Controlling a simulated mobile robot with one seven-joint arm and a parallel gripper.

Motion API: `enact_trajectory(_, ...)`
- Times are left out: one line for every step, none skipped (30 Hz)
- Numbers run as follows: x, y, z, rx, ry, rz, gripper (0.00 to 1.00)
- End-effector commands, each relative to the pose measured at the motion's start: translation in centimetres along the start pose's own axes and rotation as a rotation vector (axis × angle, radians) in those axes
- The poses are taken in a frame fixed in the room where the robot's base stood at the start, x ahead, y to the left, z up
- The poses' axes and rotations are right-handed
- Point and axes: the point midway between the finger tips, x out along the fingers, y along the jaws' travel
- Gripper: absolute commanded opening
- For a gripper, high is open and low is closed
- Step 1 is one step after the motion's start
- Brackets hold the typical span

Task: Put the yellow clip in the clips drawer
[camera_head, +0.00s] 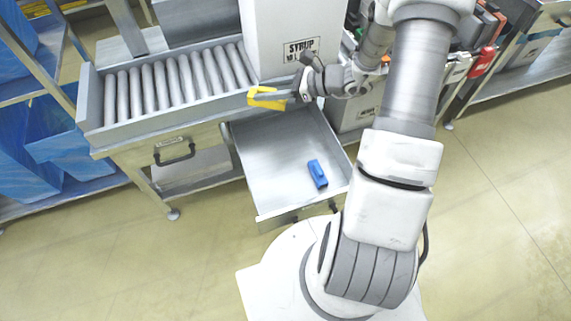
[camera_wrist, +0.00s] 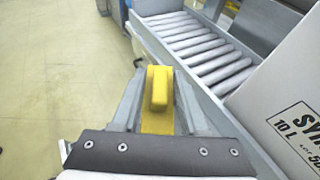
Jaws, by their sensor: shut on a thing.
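The yellow clip (camera_head: 267,98) is held in my gripper (camera_head: 283,97), which is shut on it. In the wrist view the clip (camera_wrist: 158,88) sits upright between the two grey fingers of my gripper (camera_wrist: 158,105). In the head view the gripper and clip appear over the back part of an open drawer (camera_head: 262,160), in front of the roller conveyor. A blue clip (camera_head: 317,173) lies on the drawer floor towards the right front. Whether this is the clips drawer cannot be read, as its front label is hidden.
A white box marked SYRUP (camera_head: 290,40) stands right behind my gripper on the roller conveyor (camera_head: 170,83). A shut drawer (camera_head: 185,148) with a handle is left of the open one. Blue bins (camera_head: 60,150) stand on a rack at left. Most of the open drawer's floor is bare.

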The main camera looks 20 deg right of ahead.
Motion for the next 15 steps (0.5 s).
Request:
enact_trajectory(0.8, -0.3, -2.8, -0.004, -0.002, 0.009, 0.00)
enact_trajectory(0.9, -0.4, -3.6, -0.007, -0.003, 0.015, 0.00)
enact_trajectory(1.0, -0.6, -4.7, -0.013, -0.003, 0.024, 0.00)
enact_trajectory(1.2, -0.7, -5.6, -0.015, -0.004, 0.031, 0.00)
enact_trajectory(1.3, -0.8, -6.4, -0.019, -0.004, 0.038, 0.00)
enact_trajectory(1.4, -1.0, -7.5, -0.022, -0.005, 0.047, 0.00)
enact_trajectory(1.5, -1.1, -8.4, -0.025, -0.005, 0.055, 0.00)
enact_trajectory(1.6, -1.2, -9.2, -0.028, -0.004, 0.061, 0.00)
enact_trajectory(1.8, -1.3, -10.3, -0.032, -0.004, 0.071, 0.00)
enact_trajectory(1.9, -1.4, -11.2, -0.034, -0.004, 0.078, 0.00)
enact_trajectory(2.0, -1.5, -12.1, -0.038, -0.003, 0.085, 0.00)
enact_trajectory(2.1, -1.7, -13.2, -0.041, -0.002, 0.094, 0.00)
enact_trajectory(2.1, -1.7, -14.1, -0.043, -0.001, 0.101, 0.00)
enact_trajectory(2.2, -1.8, -14.8, -0.045, 0.000, 0.107, 0.00)
enact_trajectory(2.3, -1.9, -15.8, -0.047, 0.001, 0.117, 0.00)
